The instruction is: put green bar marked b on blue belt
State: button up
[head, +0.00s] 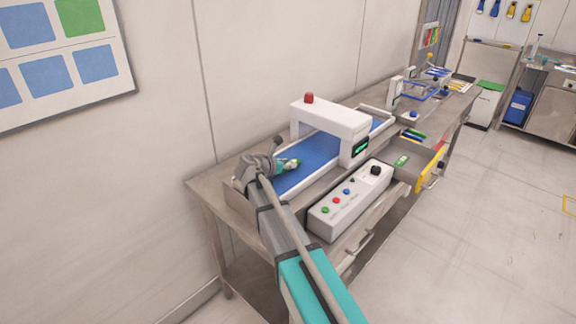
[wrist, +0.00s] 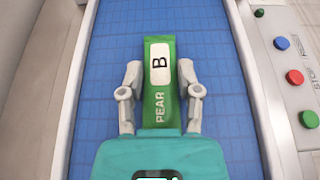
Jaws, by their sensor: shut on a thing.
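The green bar marked B (wrist: 159,106) has a white label with a B and the word PEAR. It shows in the wrist view between the two fingers of my gripper (wrist: 160,100), which is shut on it. The blue belt (wrist: 215,70) fills the view behind and beneath the bar. I cannot tell whether the bar touches the belt. In the head view my gripper (head: 289,164) is over the near end of the blue belt (head: 318,150), and the bar is small and partly hidden there.
A white arch (head: 330,118) with a red lamp (head: 309,97) spans the belt further along. A control box (head: 349,203) with coloured buttons stands on the right side. An open drawer (head: 424,160) holds another green bar (head: 402,160). The near belt is otherwise clear.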

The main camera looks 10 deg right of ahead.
jog(key=shift+f, duration=0.15)
jog(key=o, duration=1.1)
jog(key=shift+c, duration=0.2)
jog(key=shift+s+a+r+p, duration=0.3)
jog(key=shift+s+a+r, duration=0.05)
jog(key=shift+a+r, duration=0.1)
jog(key=p+v, duration=0.4)
jog(key=v, duration=0.6)
jog(key=shift+s+a+r, duration=0.15)
jog(key=shift+a, duration=0.15)
